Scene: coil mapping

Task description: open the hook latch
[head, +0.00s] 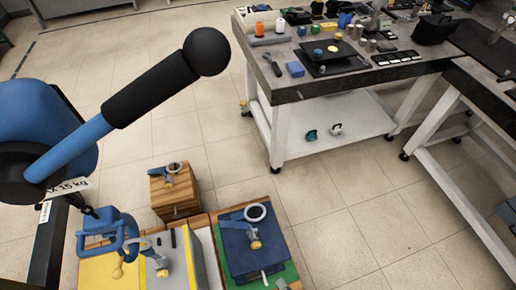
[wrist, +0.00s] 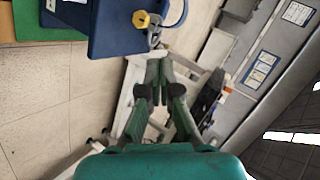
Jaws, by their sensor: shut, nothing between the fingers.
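My gripper (wrist: 159,72) has teal-green fingers with their tips together and nothing between them. A blue box (wrist: 108,28) stands just beyond the fingertips. On its near edge are a yellow knob (wrist: 140,19), a grey metal piece (wrist: 154,36) and a curved bar (wrist: 179,14); these look like the latch. The fingertips appear apart from it, just below it in the picture. In the head view, the blue box (head: 238,262) carries a ring (head: 256,211) and a yellow knob (head: 256,245). I cannot tell whether the latch is hooked. My gripper is not visible in the head view.
A wooden block (head: 175,194) with another ring fitting stands behind left. A yellow and grey block (head: 190,262) with fittings stands left of the blue box. A blue bar with a black grip (head: 150,88) crosses the upper left. A cluttered workbench (head: 340,75) stands behind; floor between is clear.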

